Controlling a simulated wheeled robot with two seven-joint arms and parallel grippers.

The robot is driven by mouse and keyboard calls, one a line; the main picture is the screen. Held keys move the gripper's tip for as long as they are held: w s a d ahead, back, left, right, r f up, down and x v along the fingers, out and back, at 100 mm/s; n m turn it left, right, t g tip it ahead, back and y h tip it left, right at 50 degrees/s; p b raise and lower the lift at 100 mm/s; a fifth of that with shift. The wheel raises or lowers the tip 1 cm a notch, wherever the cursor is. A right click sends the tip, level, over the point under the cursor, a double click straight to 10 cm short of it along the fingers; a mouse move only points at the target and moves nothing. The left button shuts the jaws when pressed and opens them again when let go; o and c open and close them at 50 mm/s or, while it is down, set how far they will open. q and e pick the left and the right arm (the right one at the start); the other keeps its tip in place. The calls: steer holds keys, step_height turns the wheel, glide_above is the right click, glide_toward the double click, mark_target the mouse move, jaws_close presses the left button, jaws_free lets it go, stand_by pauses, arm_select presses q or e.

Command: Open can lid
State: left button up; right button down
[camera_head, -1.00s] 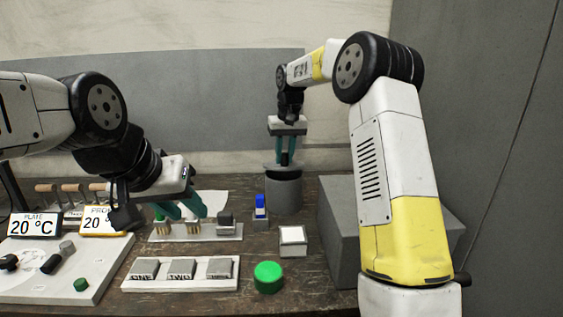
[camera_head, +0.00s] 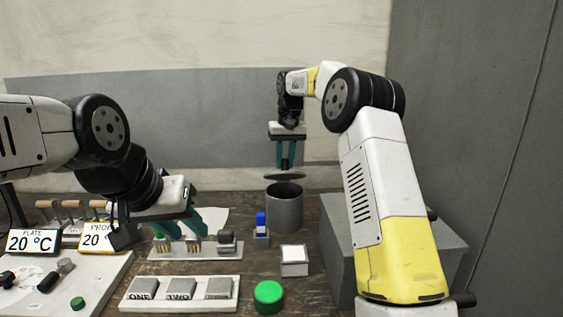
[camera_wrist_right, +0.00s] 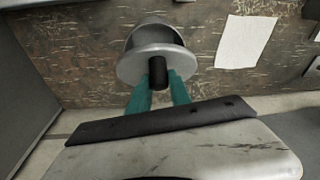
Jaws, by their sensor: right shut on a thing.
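The grey can (camera_head: 284,209) stands upright at the back of the table, and its dark open mouth shows. The flat grey lid (camera_head: 284,177) is held above the can, apart from its rim. My right gripper (camera_head: 285,166) is shut on the lid from above. In the right wrist view, the teal fingers of my right gripper (camera_wrist_right: 160,85) close on the black knob of the lid (camera_wrist_right: 135,66), with the can (camera_wrist_right: 155,35) partly hidden behind it. My left gripper (camera_head: 186,232) is low over the rack at left; whether it holds anything is unclear.
A white rack (camera_head: 190,254) with small pieces lies under my left gripper. A blue-topped piece (camera_head: 261,222), a white-topped block (camera_head: 294,258) and a green button (camera_head: 269,295) stand in front of the can. A large grey box (camera_head: 335,245) is at right.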

steer(key=c, duration=1.2)
jaws_free()
steer(key=shift+w, duration=0.1)
steer(key=r, duration=0.4)
steer(key=s+r, duration=0.1)
steer(key=r, duration=0.2)
steer(key=shift+d, duration=0.3)
steer(key=shift+r, duration=0.35)
